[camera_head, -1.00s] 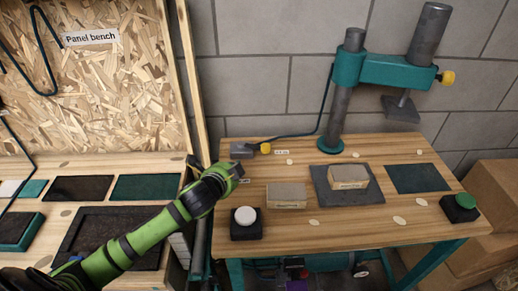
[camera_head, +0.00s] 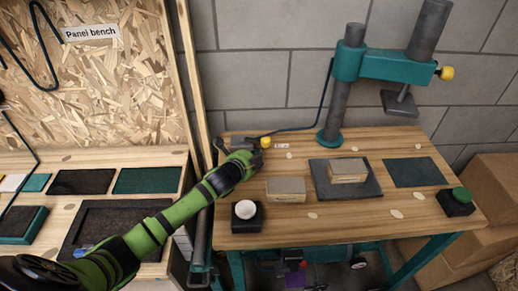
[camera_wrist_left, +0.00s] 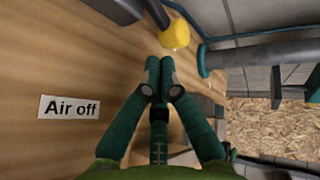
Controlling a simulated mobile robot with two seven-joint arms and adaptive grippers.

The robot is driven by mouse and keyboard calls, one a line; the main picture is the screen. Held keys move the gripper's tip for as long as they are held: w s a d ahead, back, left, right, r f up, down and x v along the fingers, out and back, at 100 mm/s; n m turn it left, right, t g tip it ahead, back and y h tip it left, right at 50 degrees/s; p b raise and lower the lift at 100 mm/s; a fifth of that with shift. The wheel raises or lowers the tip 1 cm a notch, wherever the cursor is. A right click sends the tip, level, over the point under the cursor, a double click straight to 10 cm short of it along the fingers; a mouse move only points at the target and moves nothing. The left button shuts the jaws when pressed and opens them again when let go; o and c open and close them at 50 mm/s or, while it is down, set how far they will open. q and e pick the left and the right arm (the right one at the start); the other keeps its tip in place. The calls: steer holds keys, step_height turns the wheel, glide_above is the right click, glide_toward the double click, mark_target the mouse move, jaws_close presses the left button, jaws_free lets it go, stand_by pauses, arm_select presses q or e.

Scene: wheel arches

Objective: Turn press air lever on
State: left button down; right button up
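The press air lever has a yellow knob (camera_head: 265,142), which also shows in the wrist view (camera_wrist_left: 175,33). A label reading "Air off" (camera_wrist_left: 70,107) lies left in the wrist view. A small label (camera_head: 281,146) right of the knob is too small to read. My left gripper (camera_head: 254,155) is just in front of the knob, its fingertips (camera_wrist_left: 159,65) together, empty, with a small gap to the knob. My right gripper is not in view.
The teal press (camera_head: 385,70) stands at the back of the wooden table (camera_head: 340,225). A white button (camera_head: 246,210), pale blocks (camera_head: 286,187) and a green button (camera_head: 461,195) are on it. A blue hose (camera_head: 325,100) runs behind the lever. The panel bench (camera_head: 95,158) is at left.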

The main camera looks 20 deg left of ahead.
mark_target(265, 144)
arm_select(q)
steer(key=shift+w+f, duration=0.1)
steer(key=shift+w, duration=1.2)
steer(key=shift+d, duration=0.15)
steer(key=shift+w+d+f+n+y+b, duration=0.1)
steer(key=shift+w+d+n+y+b, duration=0.2)
steer(key=shift+w+n+y, duration=0.2)
steer(key=shift+w+d+n+y+b, duration=0.1)
steer(key=shift+w+n+y+b, duration=0.4)
steer(key=shift+n+y+b, duration=0.25)
steer(key=shift+w+y, duration=0.35)
steer(key=shift+w, duration=0.3)
steer(key=shift+s, duration=0.1)
